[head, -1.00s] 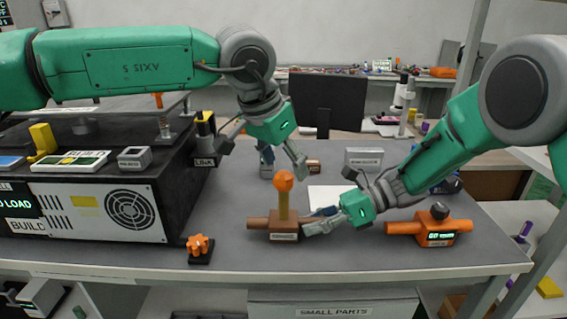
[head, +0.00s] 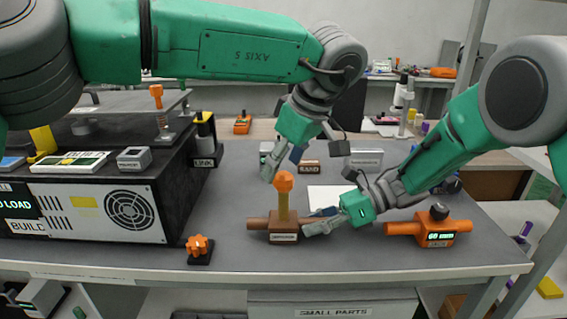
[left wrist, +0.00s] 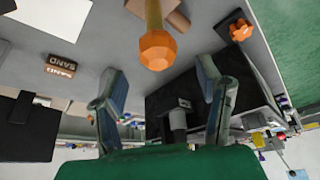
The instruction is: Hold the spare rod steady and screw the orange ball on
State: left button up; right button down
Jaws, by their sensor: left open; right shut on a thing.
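The orange faceted ball (head: 284,181) sits on top of the upright yellow rod (head: 283,205). The rod stands in a brown block (head: 283,226) with a label on its front. My left gripper (head: 282,163) is open and empty just above and behind the ball. The left wrist view shows the ball (left wrist: 158,50) beyond and between the parted fingertips (left wrist: 158,72), with the yellow rod (left wrist: 154,14) past it. My right gripper (head: 318,221) is low, shut at the right side of the brown block. Its exact contact is partly hidden by its own fingers.
An orange fixture with a display (head: 436,229) stands right of my right gripper. A small orange knob (head: 199,246) is near the front edge. A black-topped machine (head: 130,211) fills the left. A SAND block (head: 309,167) lies behind. Grey tabletop is clear left of the brown block.

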aim_at(286, 173)
pick_arm(q)
jog(key=shift+n+g, duration=0.3)
jog(key=shift+n, duration=0.5)
pick_arm(e)
jog(key=shift+d, duration=0.1)
pick_arm(q)
jog(key=shift+f, duration=1.5)
